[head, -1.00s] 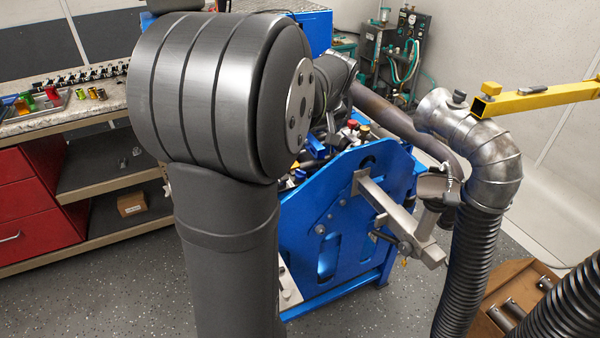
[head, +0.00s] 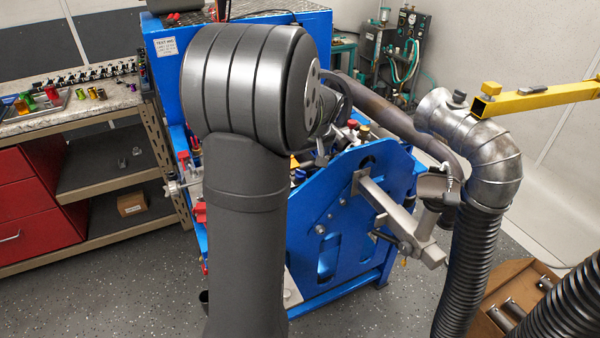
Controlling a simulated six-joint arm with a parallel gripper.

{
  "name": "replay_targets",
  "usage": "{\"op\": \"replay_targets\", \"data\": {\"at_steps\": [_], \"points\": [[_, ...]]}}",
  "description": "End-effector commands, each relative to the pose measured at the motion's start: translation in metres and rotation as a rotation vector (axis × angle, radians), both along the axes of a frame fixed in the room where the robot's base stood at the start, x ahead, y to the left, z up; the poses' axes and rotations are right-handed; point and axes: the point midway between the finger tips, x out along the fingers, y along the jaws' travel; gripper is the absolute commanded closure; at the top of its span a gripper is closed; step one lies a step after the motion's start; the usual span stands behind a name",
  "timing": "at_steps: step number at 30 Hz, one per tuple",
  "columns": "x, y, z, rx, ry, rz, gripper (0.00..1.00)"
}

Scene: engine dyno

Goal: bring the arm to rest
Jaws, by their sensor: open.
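My dark grey arm fills the middle of the head view, with its large ribbed joint standing in front of the blue engine stand (head: 345,215). Part of my arm continues behind that joint on its right side, over the stand. My gripper cannot be made out; the arm seems to hide it.
A metal exhaust elbow (head: 490,160) on a black ribbed hose (head: 465,260) stands close at the right, below a yellow bar (head: 545,98). A workbench (head: 75,115) with small coloured parts and red drawers (head: 25,205) is at the left. Grey floor (head: 130,290) is free at the front left.

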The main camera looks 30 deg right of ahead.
Motion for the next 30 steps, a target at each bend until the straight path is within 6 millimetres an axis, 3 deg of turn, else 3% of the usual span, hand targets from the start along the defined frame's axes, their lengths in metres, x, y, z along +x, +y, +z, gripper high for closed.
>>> {"op": "replay_targets", "data": {"at_steps": [12, 24, 30], "points": [[-0.002, 0.0, 0.006, -0.001, -0.001, 0.0, 0.0], [-0.03, 0.0, 0.071, -0.003, -0.003, -0.001, 0.0], [-0.038, 0.0, 0.09, -0.001, -0.001, -0.002, 0.0]]}}
